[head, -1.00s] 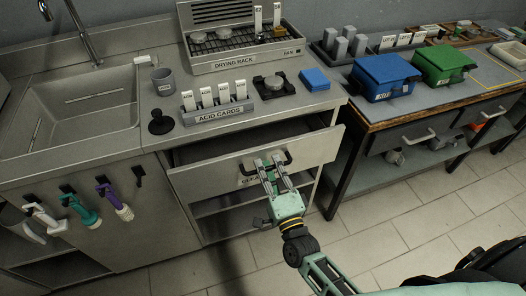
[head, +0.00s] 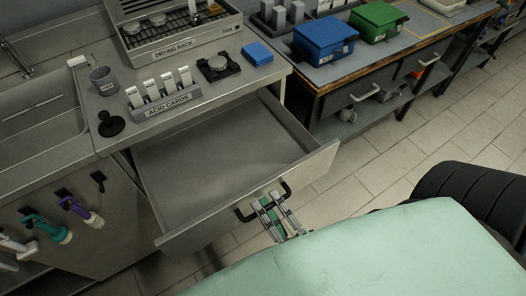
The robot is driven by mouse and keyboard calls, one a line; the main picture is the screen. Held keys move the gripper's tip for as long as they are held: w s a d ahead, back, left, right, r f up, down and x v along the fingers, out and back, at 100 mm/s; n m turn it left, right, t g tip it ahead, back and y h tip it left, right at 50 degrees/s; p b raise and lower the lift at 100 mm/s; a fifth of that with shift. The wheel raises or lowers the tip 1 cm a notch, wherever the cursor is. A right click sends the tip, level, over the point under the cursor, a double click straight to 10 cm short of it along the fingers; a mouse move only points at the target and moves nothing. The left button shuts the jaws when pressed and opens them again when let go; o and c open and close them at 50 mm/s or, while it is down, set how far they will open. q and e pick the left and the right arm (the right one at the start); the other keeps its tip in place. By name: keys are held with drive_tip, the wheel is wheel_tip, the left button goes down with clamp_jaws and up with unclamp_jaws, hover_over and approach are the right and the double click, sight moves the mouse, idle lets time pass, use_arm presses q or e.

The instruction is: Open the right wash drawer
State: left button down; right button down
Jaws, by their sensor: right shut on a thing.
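The wash drawer (head: 240,215) under the steel counter is pulled well out, and its inside looks empty. It has a black handle (head: 284,189) on its front panel. My right gripper (head: 265,206) is at this handle, its fingers shut on it. The lower part of the gripper is hidden behind my own pale green arm. My left gripper is not in view.
The counter above holds an acid cards rack (head: 163,95), a grey cup (head: 103,79), a blue sponge-like block (head: 257,54) and a drying rack (head: 180,40). A sink (head: 35,115) is at left. A bench with a blue bin (head: 324,42) and green bin (head: 378,20) stands at right.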

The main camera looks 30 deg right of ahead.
drive_tip(key=c, duration=2.1)
unclamp_jaws()
drive_tip(key=shift+s, duration=0.1)
drive_tip(key=s, duration=0.4)
drive_tip(key=s+f, duration=0.1)
drive_tip(key=s, duration=0.2)
drive_tip(key=s+f, duration=0.1)
drive_tip(key=s, duration=0.3)
drive_tip(key=shift+s+d+f, duration=0.15)
drive_tip(key=shift+s, duration=0.2)
drive_tip(key=shift+w+f, duration=0.1)
